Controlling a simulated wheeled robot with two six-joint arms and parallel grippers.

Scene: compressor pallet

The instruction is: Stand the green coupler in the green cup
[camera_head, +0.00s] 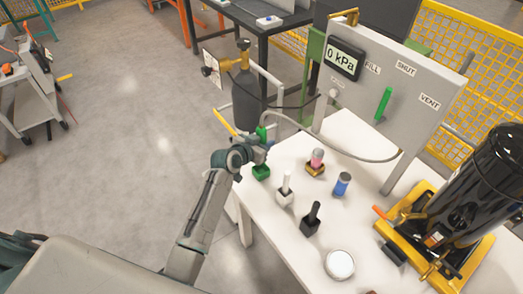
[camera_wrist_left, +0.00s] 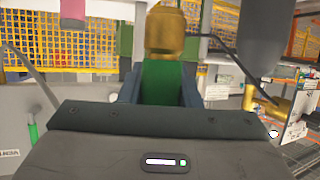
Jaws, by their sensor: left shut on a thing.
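My left gripper (camera_head: 260,142) is shut on the green coupler (camera_head: 261,132). In the left wrist view the coupler's green body (camera_wrist_left: 163,88) sits between the two dark fingers, with its brass end (camera_wrist_left: 165,35) sticking out beyond them. The green cup (camera_head: 261,173) stands on the white table near its left edge, just below the gripper in the head view. The coupler's lower end is hidden by the gripper, so I cannot tell the gap to the cup. My right gripper is in neither view.
On the white table (camera_head: 290,254) are a white piece in a cup (camera_head: 284,192), a black one (camera_head: 311,220), a pink one (camera_head: 316,160), a blue piece (camera_head: 342,184) and a round white lid (camera_head: 339,264). A gauge panel (camera_head: 409,84) and hose stand behind; a black compressor (camera_head: 486,185) is right.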

